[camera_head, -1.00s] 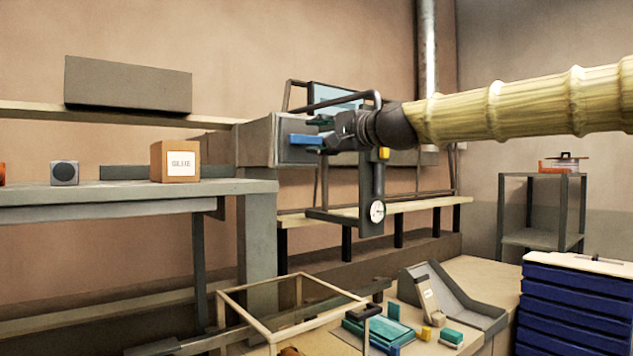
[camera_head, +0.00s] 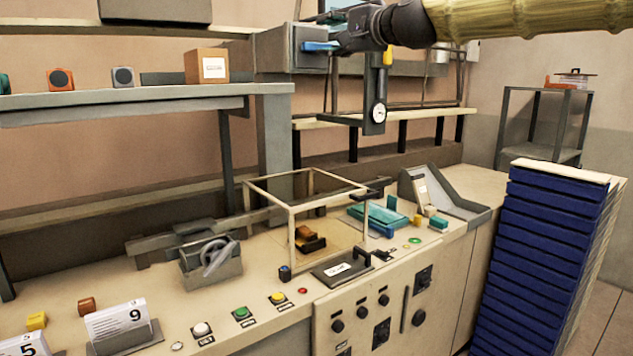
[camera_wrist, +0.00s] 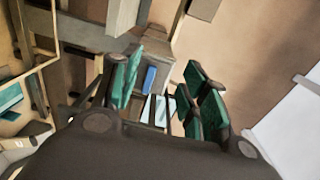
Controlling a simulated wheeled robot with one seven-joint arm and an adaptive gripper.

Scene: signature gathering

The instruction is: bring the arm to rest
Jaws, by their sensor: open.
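My arm (camera_head: 530,20), a ribbed yellow sleeve, reaches in from the upper right of the head view. It ends in my dark gripper (camera_head: 334,20), raised well above the counter near the top edge. In the wrist view my gripper (camera_wrist: 162,92) shows its teal finger pads spread apart with nothing held between them. A grey box (camera_head: 288,55) with a blue part (camera_head: 320,46) stands behind the gripper. The blue part also shows between the fingers in the wrist view (camera_wrist: 150,78). It looks apart from the pads, but depth is hard to tell.
A dark bar with a dial (camera_head: 375,105) hangs below the wrist. Below are an open-framed case (camera_head: 292,225), a teal pad (camera_head: 378,219) and a counter (camera_head: 235,292) with buttons. A blue stack (camera_head: 545,255) stands at right. A shelf (camera_head: 150,105) holds a cardboard box (camera_head: 206,67).

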